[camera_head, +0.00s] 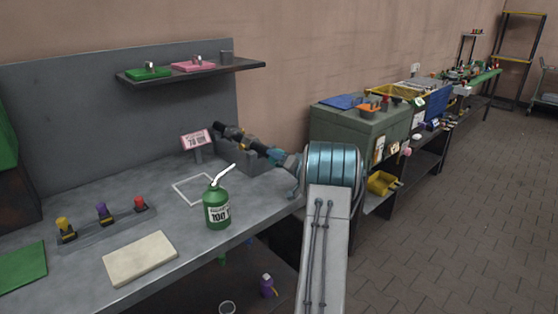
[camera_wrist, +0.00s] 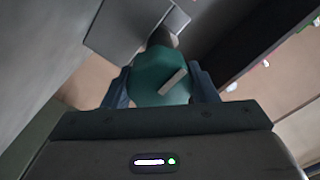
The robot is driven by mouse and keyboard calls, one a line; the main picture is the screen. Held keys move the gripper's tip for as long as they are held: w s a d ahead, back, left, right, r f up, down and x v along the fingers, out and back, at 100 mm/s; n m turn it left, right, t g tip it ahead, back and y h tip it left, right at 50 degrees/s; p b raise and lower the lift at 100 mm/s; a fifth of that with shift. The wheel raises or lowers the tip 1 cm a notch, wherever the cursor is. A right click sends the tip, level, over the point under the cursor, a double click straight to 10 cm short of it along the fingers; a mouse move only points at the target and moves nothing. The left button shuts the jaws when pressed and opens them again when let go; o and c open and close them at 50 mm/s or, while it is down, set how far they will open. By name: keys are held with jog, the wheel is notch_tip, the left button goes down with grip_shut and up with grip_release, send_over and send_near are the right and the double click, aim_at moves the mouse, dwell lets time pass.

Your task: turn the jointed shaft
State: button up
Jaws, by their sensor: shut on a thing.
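The jointed shaft (camera_head: 236,136) is dark with yellowish bands and a teal near end. It lies at a slant above the back right of the grey workbench in the head view. My gripper (camera_head: 279,157) is shut on the teal end. In the wrist view the teal end (camera_wrist: 150,82) sits between the two blue fingers of my gripper (camera_wrist: 161,88). A pale bar (camera_wrist: 173,81) shows across its face. The shaft's darker part beyond is mostly hidden behind the teal end in the wrist view.
A grey block (camera_head: 256,162) is under the shaft. A pink-edged sign (camera_head: 197,139) stands left of it. A green oil can (camera_head: 217,209) with a bent spout stands in front on the workbench (camera_head: 180,245). A shelf (camera_head: 190,72) is above. A green cabinet (camera_head: 345,125) is to the right.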

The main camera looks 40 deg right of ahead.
jog(key=shift+f, duration=0.15)
jog(key=m+b, duration=0.2)
jog(key=b, duration=0.2)
jog(key=shift+f+m, duration=0.15)
jog(key=shift+m, duration=0.25)
jog(key=m+b, duration=0.4)
jog(key=m, duration=0.4)
jog(key=m+b, duration=0.1)
jog(key=m, duration=0.1)
jog(key=shift+r, duration=0.25)
jog(key=shift+m+p, duration=0.5)
jog(key=shift+m, duration=1.8)
jog(key=o, duration=1)
